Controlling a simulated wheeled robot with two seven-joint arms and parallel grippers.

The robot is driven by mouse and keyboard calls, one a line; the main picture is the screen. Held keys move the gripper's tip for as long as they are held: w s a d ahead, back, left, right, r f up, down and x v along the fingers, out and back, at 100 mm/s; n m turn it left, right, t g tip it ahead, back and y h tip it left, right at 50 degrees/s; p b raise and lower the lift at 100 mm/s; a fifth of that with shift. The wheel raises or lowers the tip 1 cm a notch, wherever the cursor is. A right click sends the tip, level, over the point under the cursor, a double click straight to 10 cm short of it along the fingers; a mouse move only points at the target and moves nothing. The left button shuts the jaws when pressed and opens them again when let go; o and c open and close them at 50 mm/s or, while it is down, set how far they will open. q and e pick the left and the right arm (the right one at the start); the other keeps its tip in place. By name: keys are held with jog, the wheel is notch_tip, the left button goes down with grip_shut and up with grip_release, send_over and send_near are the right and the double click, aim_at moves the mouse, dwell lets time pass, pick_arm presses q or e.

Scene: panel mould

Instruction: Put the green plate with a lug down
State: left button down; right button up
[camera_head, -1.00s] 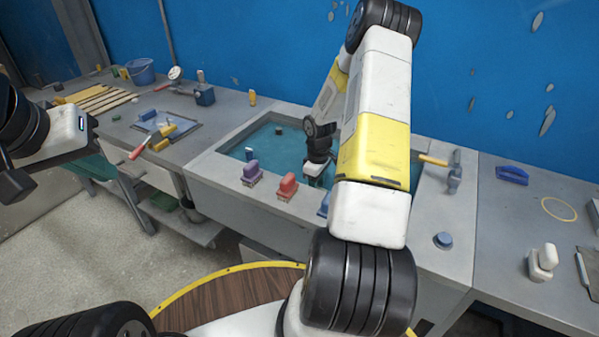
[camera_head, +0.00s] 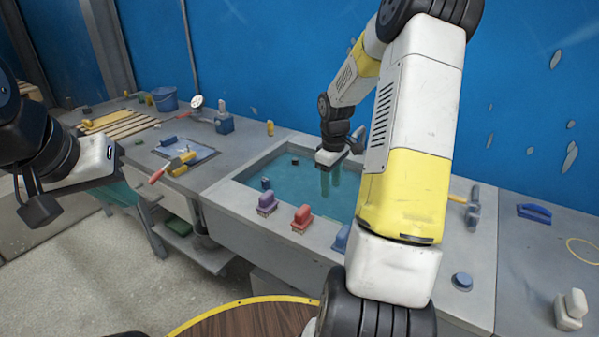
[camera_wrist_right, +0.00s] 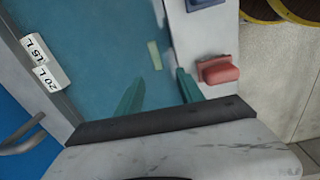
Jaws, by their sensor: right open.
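My right gripper (camera_head: 331,182) hangs over the teal-floored mould basin (camera_head: 237,178), fingers pointing down. In the right wrist view its two green fingers (camera_wrist_right: 158,92) stand apart with nothing between them. A small pale green flat piece (camera_wrist_right: 155,55) lies on the basin floor just beyond the fingertips, apart from them. It may be the green plate; I cannot make out a lug on it. I do not make it out in the head view. My left gripper (camera_head: 38,208) is at the far left, away from the basin; its jaw opening is unclear.
A purple block (camera_head: 266,203), a red block (camera_head: 302,218) and a partly hidden blue one (camera_head: 341,238) stand on the basin's front rim. A hammer (camera_head: 473,207) lies right of the basin. A blue bucket (camera_head: 164,98) stands at the back left.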

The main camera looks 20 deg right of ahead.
jog(key=s+a+r+m+t, duration=0.2)
jog(key=s+a+r, duration=0.45)
jog(key=r, duration=0.35)
jog(key=s+a+r+m+t, duration=0.25)
jog(key=s+a+r, duration=0.4)
jog(key=r, duration=0.35)
jog(key=s+a+r+m+t+y, duration=0.1)
jog(key=s+a+r+m+y, duration=0.1)
jog(key=s, duration=0.7)
jog(key=shift+a, duration=0.8)
jog(key=shift+r, duration=0.1)
